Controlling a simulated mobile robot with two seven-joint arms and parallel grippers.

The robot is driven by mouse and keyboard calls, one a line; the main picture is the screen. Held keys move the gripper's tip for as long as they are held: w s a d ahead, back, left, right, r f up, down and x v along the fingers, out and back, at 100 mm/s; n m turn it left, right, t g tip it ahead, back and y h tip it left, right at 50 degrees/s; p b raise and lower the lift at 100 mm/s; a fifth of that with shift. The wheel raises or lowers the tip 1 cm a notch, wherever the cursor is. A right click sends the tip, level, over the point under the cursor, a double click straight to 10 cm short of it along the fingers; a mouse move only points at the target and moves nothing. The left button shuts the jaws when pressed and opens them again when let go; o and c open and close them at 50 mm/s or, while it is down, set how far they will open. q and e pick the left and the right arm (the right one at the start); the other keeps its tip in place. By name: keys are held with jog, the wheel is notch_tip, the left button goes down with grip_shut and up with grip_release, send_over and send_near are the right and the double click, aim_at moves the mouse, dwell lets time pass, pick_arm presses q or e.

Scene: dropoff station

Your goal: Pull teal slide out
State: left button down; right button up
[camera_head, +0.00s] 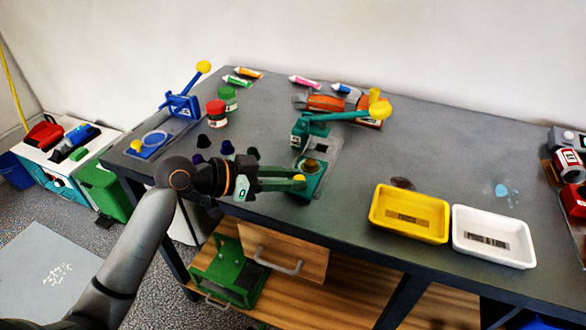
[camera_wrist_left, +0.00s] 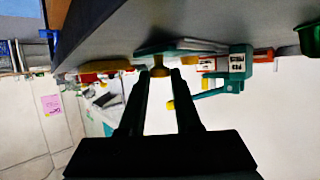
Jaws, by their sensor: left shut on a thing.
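A teal press (camera_head: 300,131) with a long teal lever and yellow ball end (camera_head: 379,108) stands on the dark table. Its teal slide (camera_head: 312,190) lies at the near end of a clear base plate, near the table's front edge. A dark yellow round piece (camera_head: 311,164) sits on it. My left gripper (camera_head: 299,180) reaches in from the left and is shut on the slide's yellow knob. The left wrist view shows the knob (camera_wrist_left: 160,70) between the fingertips, with the teal slide (camera_wrist_left: 188,47) just beyond. My right gripper is not in view.
A blue press (camera_head: 183,106), red and green jars (camera_head: 216,113) and several dark cups (camera_head: 203,141) stand to the left. Yellow (camera_head: 408,213) and white (camera_head: 493,236) trays sit on the right. The table between slide and yellow tray is clear. A wooden drawer (camera_head: 283,251) is below.

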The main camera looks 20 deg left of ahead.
pick_arm(q)
jog(key=shift+s+d+f, duration=0.1)
jog(key=shift+s, duration=0.05)
jog(key=c, duration=1.1)
grip_release()
jog(key=o, duration=0.5)
jog(key=shift+s, duration=0.1)
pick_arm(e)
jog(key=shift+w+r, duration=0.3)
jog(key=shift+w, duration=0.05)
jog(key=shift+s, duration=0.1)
pick_arm(q)
jog(key=shift+a+r, duration=0.2)
jog(key=shift+a, duration=0.05)
jog(key=v, duration=1.2)
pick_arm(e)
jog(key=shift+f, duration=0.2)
pick_arm(q)
jog(key=shift+s, duration=0.15)
